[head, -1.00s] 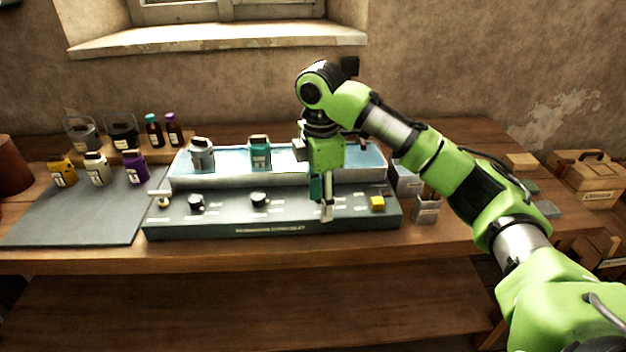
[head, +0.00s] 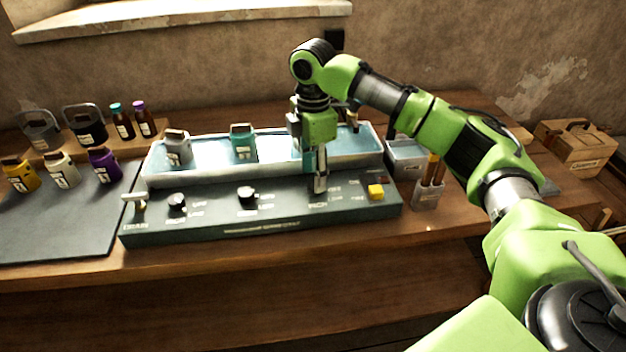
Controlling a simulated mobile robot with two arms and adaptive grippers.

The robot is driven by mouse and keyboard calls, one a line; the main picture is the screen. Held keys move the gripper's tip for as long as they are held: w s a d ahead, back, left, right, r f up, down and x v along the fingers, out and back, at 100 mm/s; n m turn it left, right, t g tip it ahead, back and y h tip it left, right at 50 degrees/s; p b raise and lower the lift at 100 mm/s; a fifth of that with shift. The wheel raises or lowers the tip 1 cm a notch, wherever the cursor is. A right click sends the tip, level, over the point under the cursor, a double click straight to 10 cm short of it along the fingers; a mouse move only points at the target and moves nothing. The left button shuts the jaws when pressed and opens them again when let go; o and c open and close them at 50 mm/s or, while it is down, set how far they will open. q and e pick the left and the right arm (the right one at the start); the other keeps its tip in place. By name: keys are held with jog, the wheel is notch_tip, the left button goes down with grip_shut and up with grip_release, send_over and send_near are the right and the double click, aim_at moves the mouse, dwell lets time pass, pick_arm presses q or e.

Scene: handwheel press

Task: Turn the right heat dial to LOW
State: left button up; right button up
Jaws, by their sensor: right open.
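The dark control panel (head: 285,220) runs along the front of a water bath (head: 208,167) on the wooden bench. Two black heat dials show on it, a left one (head: 177,201) and a middle one (head: 247,194). My right gripper (head: 318,188) points down over the right part of the panel, where printed labels show around it. It hides the right heat dial, so I cannot see that dial's setting or whether the fingers touch it. My right gripper is open. My left gripper is not in view.
A yellow button (head: 376,191) sits right of my right gripper, and a pale lever (head: 136,201) at the panel's left end. A grey canister (head: 177,148) and a teal canister (head: 243,143) stand in the bath. A tool holder (head: 428,194) is close on the right.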

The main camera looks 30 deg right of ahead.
aim_at(313, 183)
notch_tip(313, 183, down, 2)
jog(key=shift+s+f, duration=0.1)
jog(key=shift+f, duration=0.45)
jog(key=shift+c, duration=0.2)
jog(key=c, duration=1)
jog(key=shift+r+p, duration=0.2)
jog(key=shift+p, duration=0.4)
jog(key=shift+c, duration=0.2)
jog(key=m+p, duration=0.6)
jog(key=p, duration=0.5)
jog(key=shift+r+m+p, duration=0.15)
jog(key=shift+m+p, duration=0.15)
pick_arm(q)
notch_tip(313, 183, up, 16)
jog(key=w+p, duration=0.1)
jog(key=p, duration=0.2)
pick_arm(e)
jog(key=shift+d+f+m, duration=0.1)
jog(key=shift+f+m, duration=0.2)
jog(key=shift+m, duration=0.9)
jog(key=shift+w, duration=0.2)
